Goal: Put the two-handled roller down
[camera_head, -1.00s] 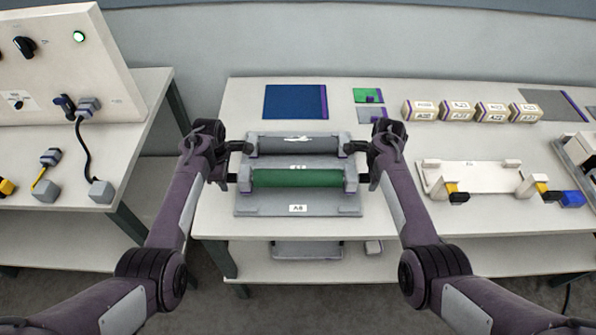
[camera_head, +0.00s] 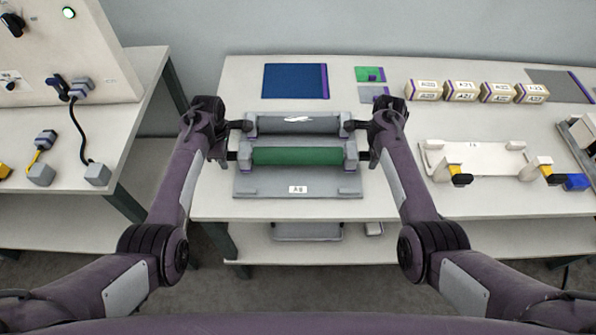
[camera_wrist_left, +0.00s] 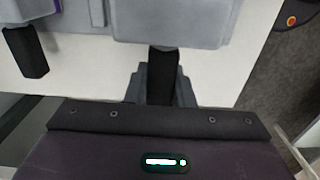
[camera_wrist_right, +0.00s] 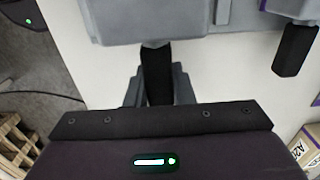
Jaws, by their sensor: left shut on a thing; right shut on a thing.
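The two-handled roller (camera_head: 297,156) is green with grey end blocks and a dark handle at each end. It lies level over the front of a grey labelled plate (camera_head: 250,186). My left gripper (camera_head: 232,156) is shut on its left handle, also visible in the left wrist view (camera_wrist_left: 162,75). My right gripper (camera_head: 366,156) is shut on its right handle, also visible in the right wrist view (camera_wrist_right: 157,75). I cannot tell whether the roller touches the plate. A similar grey roller (camera_head: 297,128) lies just behind, its handles free.
The table (camera_head: 215,205) carries a blue mat (camera_head: 293,82) behind the rollers and several labelled boxes (camera_head: 461,91) at back right. A white stand (camera_head: 477,157) is to the right. A panel table with cables stands left. Bare tabletop lies on both sides of the plate.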

